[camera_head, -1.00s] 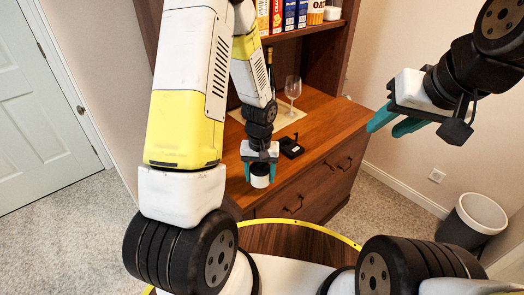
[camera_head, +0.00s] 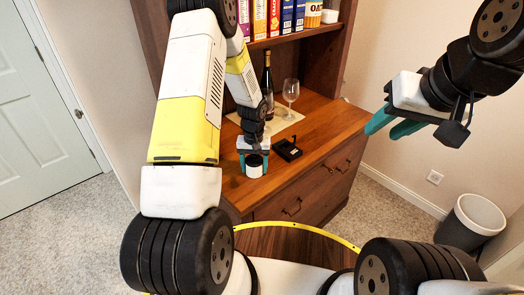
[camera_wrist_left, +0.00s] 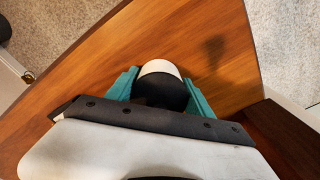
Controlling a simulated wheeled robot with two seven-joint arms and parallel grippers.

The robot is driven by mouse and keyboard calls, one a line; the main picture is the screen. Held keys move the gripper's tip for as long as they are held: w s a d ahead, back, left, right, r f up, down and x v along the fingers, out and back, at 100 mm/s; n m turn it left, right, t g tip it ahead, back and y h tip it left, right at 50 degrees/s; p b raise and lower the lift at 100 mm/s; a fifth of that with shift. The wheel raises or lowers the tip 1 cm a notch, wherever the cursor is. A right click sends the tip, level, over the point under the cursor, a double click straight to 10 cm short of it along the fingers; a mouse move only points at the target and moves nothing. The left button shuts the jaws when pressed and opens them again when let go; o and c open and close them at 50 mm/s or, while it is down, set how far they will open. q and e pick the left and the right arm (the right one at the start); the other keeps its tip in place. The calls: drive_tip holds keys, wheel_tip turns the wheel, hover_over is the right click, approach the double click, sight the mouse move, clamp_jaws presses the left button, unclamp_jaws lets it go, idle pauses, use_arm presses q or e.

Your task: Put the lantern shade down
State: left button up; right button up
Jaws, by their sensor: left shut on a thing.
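The lantern shade (camera_head: 254,168), a small white cylinder with a dark top, is between the teal fingers of my left gripper (camera_head: 254,157). The fingers are shut on its sides, and in the left wrist view the shade (camera_wrist_left: 160,70) shows its dark top and a pale edge. It is over the left front of the wooden countertop (camera_head: 318,128); I cannot tell whether it touches the wood. My right gripper (camera_head: 390,127) is at the right, in the air away from the hutch, with its fingers apart and empty.
A black object (camera_head: 287,150) with a small upright part lies just right of the shade. A wine glass (camera_head: 290,92) and a dark bottle (camera_head: 267,75) stand behind on a pale mat (camera_head: 284,124). Cereal boxes (camera_head: 274,18) fill the shelf above. Bare countertop lies to the right.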

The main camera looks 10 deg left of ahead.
use_arm(q)
drive_tip(key=shift+f, duration=0.1)
drive_tip(key=o, duration=1.4)
wheel_tip(320, 180, up, 12)
drive_tip(key=shift+r, duration=0.1)
drive_tip(key=s+r+t, duration=0.2)
drive_tip(key=s+r, duration=0.3)
drive_tip(key=r, duration=0.7)
drive_tip(key=s+r+t, duration=0.1)
drive_tip(key=s+r, duration=0.3)
drive_tip(key=s, duration=0.2)
drive_tip(key=s+d+r+m+t+h, duration=0.1)
drive_tip(key=s+r, duration=0.4)
drive_tip(key=s, duration=0.1)
drive_tip(key=s+d+r+m+t+h, duration=0.1)
drive_tip(key=s+r+t, duration=0.1)
drive_tip(key=s+r, duration=0.2)
drive_tip(key=shift+s+d+r, duration=0.1)
drive_tip(key=shift+s+r, duration=0.05)
drive_tip(key=shift+s, duration=0.55)
drive_tip(key=shift+s+r, duration=0.15)
drive_tip(key=shift+s, duration=0.55)
